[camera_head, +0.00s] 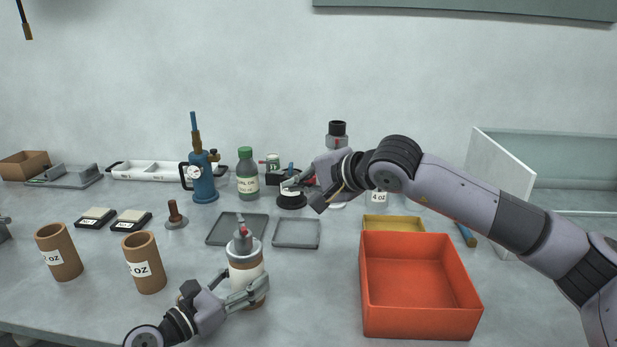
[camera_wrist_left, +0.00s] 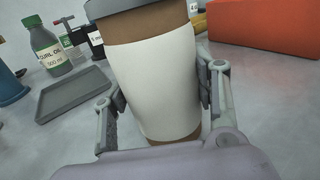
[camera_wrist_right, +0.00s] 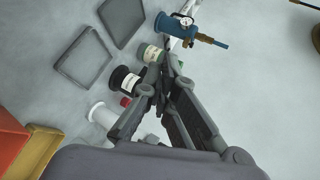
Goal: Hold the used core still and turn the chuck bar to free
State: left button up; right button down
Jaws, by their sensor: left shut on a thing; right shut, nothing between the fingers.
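The used core (camera_head: 246,277) is a brown cardboard tube with a white label, upright at the table's front middle. It also fills the middle of the left wrist view (camera_wrist_left: 155,80). A grey chuck (camera_head: 243,246) sits in its top, with a small bar and a red mark (camera_head: 243,234) above. My left gripper (camera_head: 238,291) is shut around the core, one finger on each side, low on its body. My right gripper (camera_head: 304,190) is shut and empty, well behind and right of the chuck, apart from it. In the right wrist view its fingers meet at the tips (camera_wrist_right: 163,70).
An open orange bin (camera_head: 413,280) stands right of the core. Two brown tubes (camera_head: 59,252) (camera_head: 144,262) stand to the left. Two shallow grey trays (camera_head: 237,229) (camera_head: 297,233) lie behind. A green bottle (camera_head: 247,174) and a blue pump (camera_head: 204,180) stand further back.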

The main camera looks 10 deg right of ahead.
aim_at(242, 227)
pick_arm(q)
jog(key=shift+f, duration=0.15)
pick_arm(e)
jog(key=s+d+f+n+y, duration=0.3)
jog(key=s+d+n+y, duration=0.15)
jog(key=s+y, duration=0.2)
jog(key=w+a+f, duration=0.1)
jog(key=w+a, duration=0.1)
jog(key=a, duration=0.4)
jog(key=w+a, duration=0.2)
jog(key=a, duration=0.4)
jog(key=shift+w+f+n+g, duration=0.25)
jog(key=shift+f+n+g, duration=0.05)
jog(key=shift+f+n, duration=0.1)
